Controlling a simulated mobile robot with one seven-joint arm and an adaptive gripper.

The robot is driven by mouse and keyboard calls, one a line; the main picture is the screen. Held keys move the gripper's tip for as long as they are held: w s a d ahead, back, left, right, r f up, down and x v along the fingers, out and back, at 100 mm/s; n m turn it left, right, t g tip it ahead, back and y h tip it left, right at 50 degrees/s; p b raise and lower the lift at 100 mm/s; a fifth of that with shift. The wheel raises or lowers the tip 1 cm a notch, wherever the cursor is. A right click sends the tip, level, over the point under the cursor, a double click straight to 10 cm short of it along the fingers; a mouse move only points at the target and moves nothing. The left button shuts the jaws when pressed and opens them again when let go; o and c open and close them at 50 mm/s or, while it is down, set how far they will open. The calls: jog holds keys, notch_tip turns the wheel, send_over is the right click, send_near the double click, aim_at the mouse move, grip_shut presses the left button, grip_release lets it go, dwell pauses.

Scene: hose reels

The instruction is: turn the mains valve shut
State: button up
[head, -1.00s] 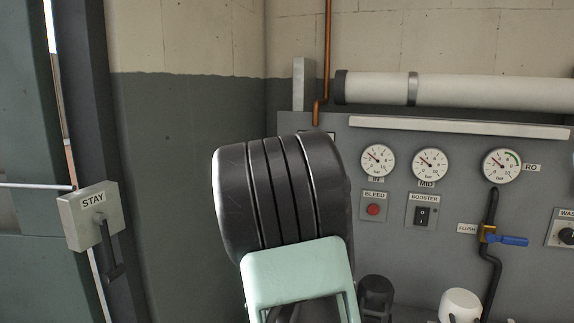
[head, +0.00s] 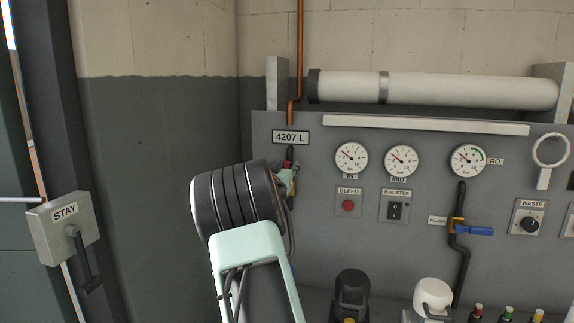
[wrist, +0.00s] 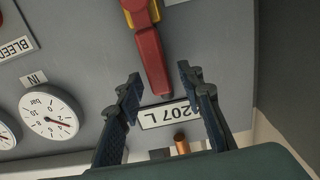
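The red lever (wrist: 151,60) of a valve on the grey panel shows in the wrist view. It runs from a yellow and red valve body (wrist: 140,14) towards the "4207 L" plate; whether this is the mains valve is not labelled in view. My gripper (wrist: 157,88) is open, with one dark finger on each side of the lever's free end and gaps visible on both sides. In the head view my arm hides most of the gripper; only a little of the red lever (head: 288,164) shows below the plate (head: 291,137).
The panel carries gauges (head: 351,158), a red bleed button (head: 348,205), a booster switch (head: 394,210), a blue flush lever (head: 474,231) and a waste knob (head: 530,224). A copper pipe (head: 300,60) descends above the plate. A "STAY" lever box (head: 62,228) is at left.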

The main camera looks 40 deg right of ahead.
jog(key=shift+w+d, duration=0.4)
jog(key=shift+d, duration=0.05)
jog(key=shift+c, duration=0.5)
grip_shut()
